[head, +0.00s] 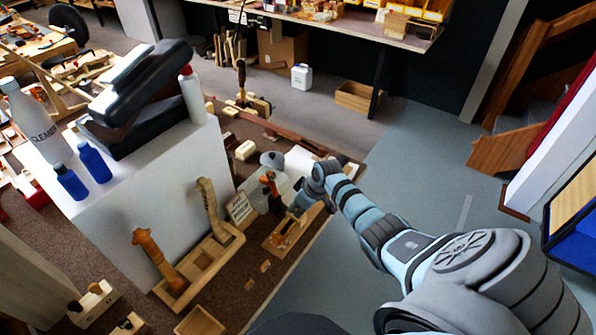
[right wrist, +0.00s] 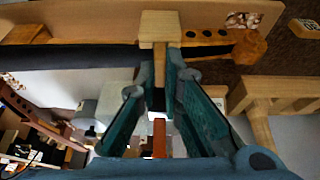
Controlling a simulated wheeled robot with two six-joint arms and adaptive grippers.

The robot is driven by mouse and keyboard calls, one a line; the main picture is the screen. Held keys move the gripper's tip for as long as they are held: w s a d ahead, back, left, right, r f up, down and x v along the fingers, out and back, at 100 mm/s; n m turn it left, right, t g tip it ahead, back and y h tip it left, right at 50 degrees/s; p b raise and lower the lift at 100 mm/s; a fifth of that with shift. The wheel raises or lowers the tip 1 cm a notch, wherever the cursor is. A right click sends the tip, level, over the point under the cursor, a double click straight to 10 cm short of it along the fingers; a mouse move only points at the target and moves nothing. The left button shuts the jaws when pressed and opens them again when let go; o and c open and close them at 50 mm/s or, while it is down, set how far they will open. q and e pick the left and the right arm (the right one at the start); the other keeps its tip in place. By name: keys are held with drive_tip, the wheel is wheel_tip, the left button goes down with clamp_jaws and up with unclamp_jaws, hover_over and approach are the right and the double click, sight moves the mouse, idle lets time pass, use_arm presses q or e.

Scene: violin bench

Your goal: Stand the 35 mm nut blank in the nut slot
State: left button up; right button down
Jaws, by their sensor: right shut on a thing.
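My right gripper (head: 303,204) reaches the bench in the head view, over the far end of a wooden holder (head: 272,244). In the right wrist view its teal fingers (right wrist: 163,72) are closed together on a pale tan block (right wrist: 160,27), which appears to be the nut blank. Behind it lies a violin neck, with a dark fingerboard (right wrist: 75,57) at left and a wooden pegbox (right wrist: 215,38) with dark holes at right. The block lines up with the join between them, where the nut slot lies. Whether it touches the slot cannot be told. My left gripper is out of view.
Scroll-topped necks stand in a wooden rack (head: 205,262) left of the holder. A small sign (head: 239,208) stands between. Small loose blocks (head: 265,266) lie in front. A white box-shaped stand (head: 140,190) with bottles rises at the left. Grey floor (head: 430,150) is clear at right.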

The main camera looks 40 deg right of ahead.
idle(0.6)
drive_tip(key=c, duration=1.7)
unclamp_jaws()
drive_tip(key=shift+f, duration=0.15)
drive_tip(key=shift+o, duration=0.2)
drive_tip(key=v, duration=1.2)
drive_tip(key=shift+a, duration=0.1)
